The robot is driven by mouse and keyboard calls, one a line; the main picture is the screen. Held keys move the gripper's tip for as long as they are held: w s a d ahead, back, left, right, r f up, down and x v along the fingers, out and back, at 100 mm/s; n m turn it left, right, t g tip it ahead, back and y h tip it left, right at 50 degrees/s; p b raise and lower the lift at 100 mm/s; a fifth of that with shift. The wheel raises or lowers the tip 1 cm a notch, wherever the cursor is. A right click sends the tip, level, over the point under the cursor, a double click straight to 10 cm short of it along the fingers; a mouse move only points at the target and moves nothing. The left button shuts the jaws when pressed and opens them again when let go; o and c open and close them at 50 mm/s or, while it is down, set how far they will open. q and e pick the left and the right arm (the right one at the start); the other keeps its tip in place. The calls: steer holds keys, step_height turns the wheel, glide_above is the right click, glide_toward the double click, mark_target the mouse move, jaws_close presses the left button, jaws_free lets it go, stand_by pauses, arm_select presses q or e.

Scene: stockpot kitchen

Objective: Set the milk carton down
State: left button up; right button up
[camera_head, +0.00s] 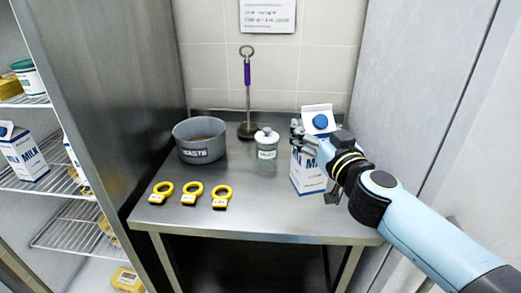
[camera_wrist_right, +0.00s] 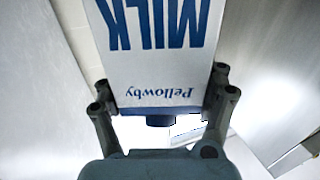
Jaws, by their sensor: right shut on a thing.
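The milk carton (camera_head: 308,174) is white and blue with a blue cap, and it stands upright at the right side of the steel table (camera_head: 250,212). My right gripper (camera_head: 318,150) is shut on the carton around its upper part. In the right wrist view the carton (camera_wrist_right: 155,50) lies between the two fingers (camera_wrist_right: 165,100), with its lettering upside down. Whether the carton's base touches the table cannot be told for sure. My left gripper is not in view.
Three yellow rings (camera_head: 192,194) lie at front left. A shelf unit (camera_head: 45,160) is at left. The front middle is clear.

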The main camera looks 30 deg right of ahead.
steer(key=w+f+y+b, duration=0.1)
steer(key=w+f+b, duration=0.6)
steer(key=f+b, duration=0.2)
steer(key=shift+w+d+f+n+b, duration=0.25)
steer(key=shift+w+f+n+b, duration=0.15)
steer(key=shift+f, duration=0.45)
steer(key=shift+f, duration=0.1)
steer(key=o, duration=1.8)
steer(key=shift+s+f, duration=0.1)
steer(key=shift+f, duration=0.05)
